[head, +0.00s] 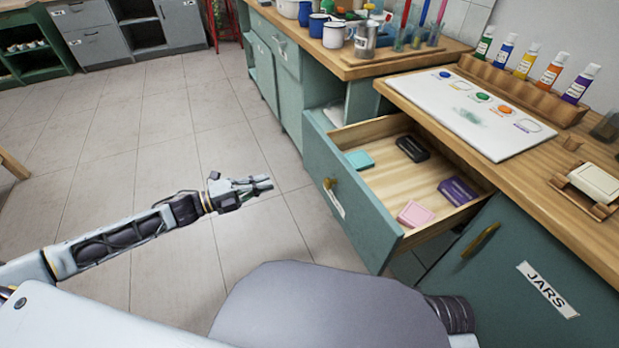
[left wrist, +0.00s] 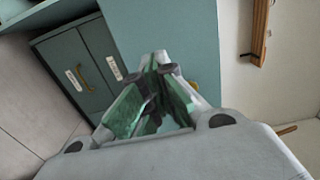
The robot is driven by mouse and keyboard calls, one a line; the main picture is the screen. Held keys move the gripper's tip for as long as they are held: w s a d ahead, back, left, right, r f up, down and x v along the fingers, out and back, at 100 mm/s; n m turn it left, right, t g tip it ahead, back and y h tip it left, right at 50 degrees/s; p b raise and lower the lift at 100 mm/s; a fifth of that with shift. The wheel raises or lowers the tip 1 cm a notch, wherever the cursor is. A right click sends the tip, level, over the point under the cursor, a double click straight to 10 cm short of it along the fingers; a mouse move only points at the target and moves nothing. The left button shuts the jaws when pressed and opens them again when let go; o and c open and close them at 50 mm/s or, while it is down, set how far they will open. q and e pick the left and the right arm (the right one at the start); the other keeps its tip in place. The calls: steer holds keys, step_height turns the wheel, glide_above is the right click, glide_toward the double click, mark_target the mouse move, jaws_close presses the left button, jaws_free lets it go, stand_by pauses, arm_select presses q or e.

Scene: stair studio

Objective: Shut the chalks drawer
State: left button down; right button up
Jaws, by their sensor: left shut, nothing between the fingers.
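A teal drawer (head: 352,205) stands pulled out from the counter, with a brass knob and a white label too small to read on its front. Inside lie a teal box, a black item, a purple box and a pink block. My left gripper (head: 268,184) is shut and empty, in the air to the left of the drawer front and apart from it. In the left wrist view its fingers (left wrist: 160,64) are together before a teal panel (left wrist: 170,30), with a bit of brass beside them. My right gripper is not in view.
A wooden counter (head: 530,185) above the drawer holds a paint-spotted white board (head: 470,115) and several paint bottles. A cupboard marked JARS (head: 530,270) with a brass handle is right of the drawer. Mugs and a metal can stand farther back. The tiled floor (head: 170,130) left of the drawer is clear.

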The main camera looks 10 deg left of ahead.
arm_select(q)
steer(key=shift+s+d+r, duration=0.2)
steer(key=shift+s+d, duration=0.1)
steer(key=shift+d, duration=0.05)
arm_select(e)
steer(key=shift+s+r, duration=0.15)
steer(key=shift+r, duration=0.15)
arm_select(q)
steer(key=shift+w+d, duration=0.15)
steer(key=shift+d, duration=0.05)
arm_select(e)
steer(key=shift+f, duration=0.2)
arm_select(q)
steer(key=b, duration=0.3)
glide_toward(318, 167)
steer(key=shift+x, duration=1.9)
steer(key=shift+w+d+r, duration=0.1)
steer(key=shift+w+d, duration=0.1)
steer(key=shift+d, duration=0.25)
steer(key=shift+b+x, duration=0.4)
steer(key=shift+x, duration=0.5)
steer(key=shift+w+d, duration=0.1)
steer(key=shift+d, duration=0.1)
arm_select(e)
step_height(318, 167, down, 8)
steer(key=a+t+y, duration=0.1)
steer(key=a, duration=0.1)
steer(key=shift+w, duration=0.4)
